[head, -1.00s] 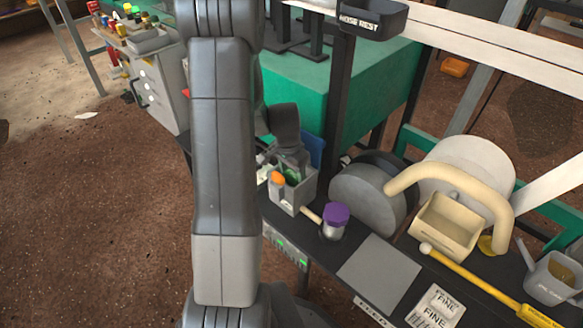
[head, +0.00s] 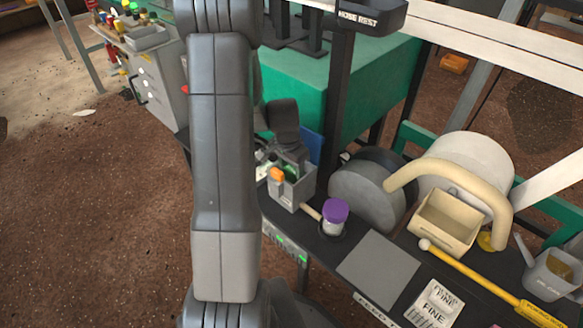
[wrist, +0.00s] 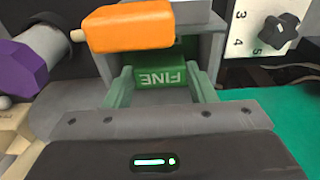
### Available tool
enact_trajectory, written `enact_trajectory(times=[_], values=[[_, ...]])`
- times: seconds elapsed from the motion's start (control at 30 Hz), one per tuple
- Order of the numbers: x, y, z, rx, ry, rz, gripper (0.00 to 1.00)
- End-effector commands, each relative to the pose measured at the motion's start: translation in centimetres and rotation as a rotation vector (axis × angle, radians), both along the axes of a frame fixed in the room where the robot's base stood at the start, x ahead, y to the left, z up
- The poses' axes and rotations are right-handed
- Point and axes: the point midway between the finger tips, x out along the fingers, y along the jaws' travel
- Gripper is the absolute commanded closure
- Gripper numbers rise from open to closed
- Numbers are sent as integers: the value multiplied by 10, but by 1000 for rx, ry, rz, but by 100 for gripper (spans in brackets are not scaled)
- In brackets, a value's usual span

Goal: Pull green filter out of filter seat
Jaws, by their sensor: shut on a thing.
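The green filter (wrist: 160,78), with FINE written upside down on it, is between the fingers of my gripper (wrist: 161,88) in the wrist view. The gripper is shut on it. The grey filter seat (wrist: 208,45) stands around and behind the filter, which is still at or inside the seat; how deep it sits I cannot tell. In the head view the seat is a grey box (head: 296,193) on the dark bench, and my gripper (head: 291,166) reaches into it from above. Only a little of the green filter (head: 288,171) shows there.
An orange block (wrist: 128,27) sits at the seat's near side, close to my fingers. A grey wheel (head: 362,197) and beige box (head: 443,224) are to the right. A numbered dial (wrist: 265,28) is near.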

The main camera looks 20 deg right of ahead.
Motion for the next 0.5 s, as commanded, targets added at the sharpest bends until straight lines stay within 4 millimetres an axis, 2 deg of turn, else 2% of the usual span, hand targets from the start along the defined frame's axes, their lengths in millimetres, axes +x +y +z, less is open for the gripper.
enact_trajectory(times=[0.5], values=[[0, 0, 9, 0, 0, 0, 79]])
